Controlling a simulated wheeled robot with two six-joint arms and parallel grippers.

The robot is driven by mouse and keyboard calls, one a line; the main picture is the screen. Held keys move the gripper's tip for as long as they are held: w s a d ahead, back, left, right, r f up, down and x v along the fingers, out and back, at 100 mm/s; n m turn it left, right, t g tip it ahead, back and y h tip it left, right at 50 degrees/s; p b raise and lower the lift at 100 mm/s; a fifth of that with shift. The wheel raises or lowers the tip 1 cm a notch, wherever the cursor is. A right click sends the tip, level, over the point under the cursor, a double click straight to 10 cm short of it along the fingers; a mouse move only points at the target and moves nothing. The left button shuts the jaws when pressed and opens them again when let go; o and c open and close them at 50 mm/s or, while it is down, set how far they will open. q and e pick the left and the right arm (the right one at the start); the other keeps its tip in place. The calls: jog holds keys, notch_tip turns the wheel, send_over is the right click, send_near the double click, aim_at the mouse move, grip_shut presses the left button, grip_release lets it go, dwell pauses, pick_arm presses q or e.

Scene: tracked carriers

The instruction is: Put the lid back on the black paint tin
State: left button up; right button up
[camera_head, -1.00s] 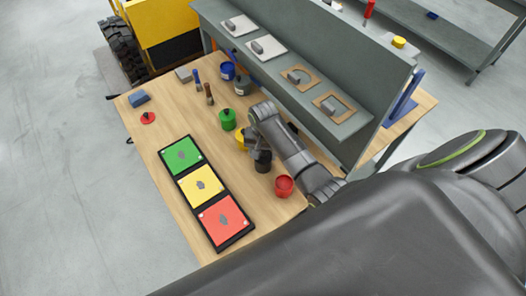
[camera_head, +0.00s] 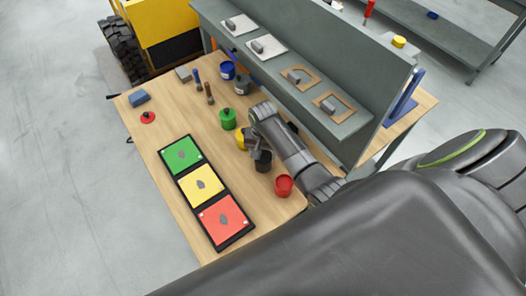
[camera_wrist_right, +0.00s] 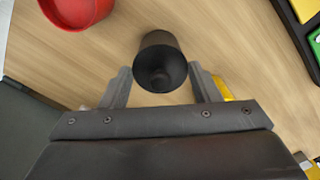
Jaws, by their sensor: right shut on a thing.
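The black paint tin (camera_head: 263,165) stands upright on the wooden table, just beyond the red tin, and also shows in the right wrist view (camera_wrist_right: 158,43). My right gripper (camera_head: 258,150) is over it, coming down from the right. In the right wrist view its two fingers (camera_wrist_right: 161,84) stand on either side of a dark round piece with a small knob, which looks like the black lid (camera_wrist_right: 161,78). The lid is lined up over the tin. I cannot tell whether it is seated or held slightly above the rim. My left gripper is out of view.
A red tin (camera_head: 284,186) stands close by; a yellow tin (camera_head: 241,139) is partly hidden by my gripper. Green (camera_head: 228,119) and blue (camera_head: 227,70) tins stand farther back. A red lid (camera_head: 148,118) lies at the left. A colour panel (camera_head: 222,246) lies in front; a grey shelf (camera_head: 345,128) borders the right.

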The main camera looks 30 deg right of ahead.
jog(key=o, duration=1.4)
jog(key=shift+o, duration=0.2)
jog(key=shift+r, duration=0.1)
jog(key=shift+r, duration=3.45)
jog(key=shift+c, duration=0.4)
grip_shut()
jog(key=shift+f, duration=0.15)
